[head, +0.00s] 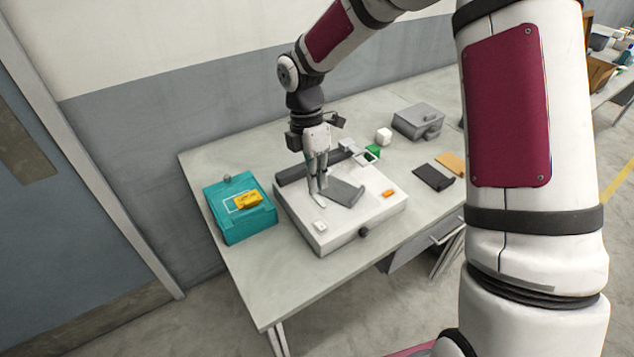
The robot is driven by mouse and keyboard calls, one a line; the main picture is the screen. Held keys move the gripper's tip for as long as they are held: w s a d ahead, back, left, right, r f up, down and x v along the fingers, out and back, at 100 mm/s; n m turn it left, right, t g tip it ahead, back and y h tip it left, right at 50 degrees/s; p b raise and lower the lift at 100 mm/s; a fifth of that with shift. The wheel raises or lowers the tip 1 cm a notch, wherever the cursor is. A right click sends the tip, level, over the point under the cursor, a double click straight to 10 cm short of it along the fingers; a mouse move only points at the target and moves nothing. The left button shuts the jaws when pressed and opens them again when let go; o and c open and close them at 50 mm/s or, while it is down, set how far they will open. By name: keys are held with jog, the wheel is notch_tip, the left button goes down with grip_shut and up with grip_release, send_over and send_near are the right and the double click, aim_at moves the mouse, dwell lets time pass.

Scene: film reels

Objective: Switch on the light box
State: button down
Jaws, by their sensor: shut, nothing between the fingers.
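The light box (290,208) is a low white box on the table, with a dark round knob (364,232) on its front side. A small white block or switch (320,226) is near its front left corner. A dark grey flat plate (344,193) lies on its top, and a small orange item (389,193) is near its right edge. I cannot tell whether the box is lit. My gripper (319,200) points down over the left part of the box top, shut and empty, just behind the small white block. I cannot tell whether its tips touch the box.
A teal case (243,222) with a yellow item (248,200) stands left of the light box. A green item (373,152), a white cube (384,136) and a grey case (418,121) are behind it. Dark and orange flat pieces lie right. The table's (270,290) front left is clear.

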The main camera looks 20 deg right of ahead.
jog(key=p, duration=0.2)
send_near(322, 227)
jog(key=x, duration=0.5)
jog(key=shift+s, duration=0.25)
jog(key=shift+x, duration=0.95)
jog(key=shift+w, duration=0.2)
